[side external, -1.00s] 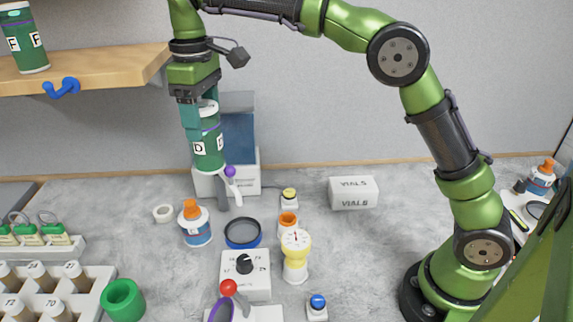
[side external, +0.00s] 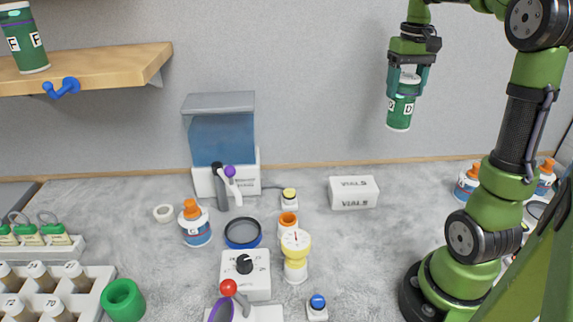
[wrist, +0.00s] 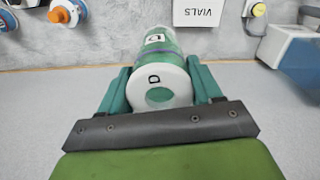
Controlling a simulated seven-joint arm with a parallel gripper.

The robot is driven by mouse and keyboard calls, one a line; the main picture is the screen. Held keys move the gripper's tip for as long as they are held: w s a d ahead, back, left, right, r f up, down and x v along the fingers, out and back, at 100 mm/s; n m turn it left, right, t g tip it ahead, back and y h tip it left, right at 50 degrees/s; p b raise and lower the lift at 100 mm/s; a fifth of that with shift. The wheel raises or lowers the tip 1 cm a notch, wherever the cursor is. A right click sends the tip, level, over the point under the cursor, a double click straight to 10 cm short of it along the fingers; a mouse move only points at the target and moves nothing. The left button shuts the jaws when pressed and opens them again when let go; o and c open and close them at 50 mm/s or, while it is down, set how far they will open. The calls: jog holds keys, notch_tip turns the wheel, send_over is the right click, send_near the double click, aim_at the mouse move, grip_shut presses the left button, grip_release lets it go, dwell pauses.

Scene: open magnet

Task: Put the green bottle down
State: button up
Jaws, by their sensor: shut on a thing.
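The green bottle (side external: 400,110) has a white cap and white labels, one marked D. It is upright in the air, well above the bench and in front of the grey back wall in the side view. My gripper (side external: 408,80) is shut on its upper part from above, with one finger on each side. In the wrist view the bottle (wrist: 158,65) shows its white top with a D on it, between the two teal fingers of my gripper (wrist: 160,88).
A white VIALS box (side external: 354,193) stands on the bench (side external: 390,260) below and left of the bottle. A blue-tanked dispenser (side external: 221,135) stands farther left. A wooden shelf (side external: 100,66) holds another green bottle (side external: 24,40) marked F. The bench right of the VIALS box looks clear.

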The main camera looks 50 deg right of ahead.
jog(key=shift+m, duration=0.9)
jog(key=s, duration=0.1)
jog(key=s+d, duration=0.1)
jog(key=s, duration=0.1)
jog(key=s+d, duration=0.1)
jog(key=s, duration=0.1)
jog(key=shift+s+f, duration=0.2)
jog(key=shift+f, duration=0.1)
jog(key=f, duration=2)
jog(key=shift+w+f, duration=0.2)
jog(key=shift+f, duration=0.15)
jog(key=shift+f, duration=0.1)
jog(key=o, duration=1.3)
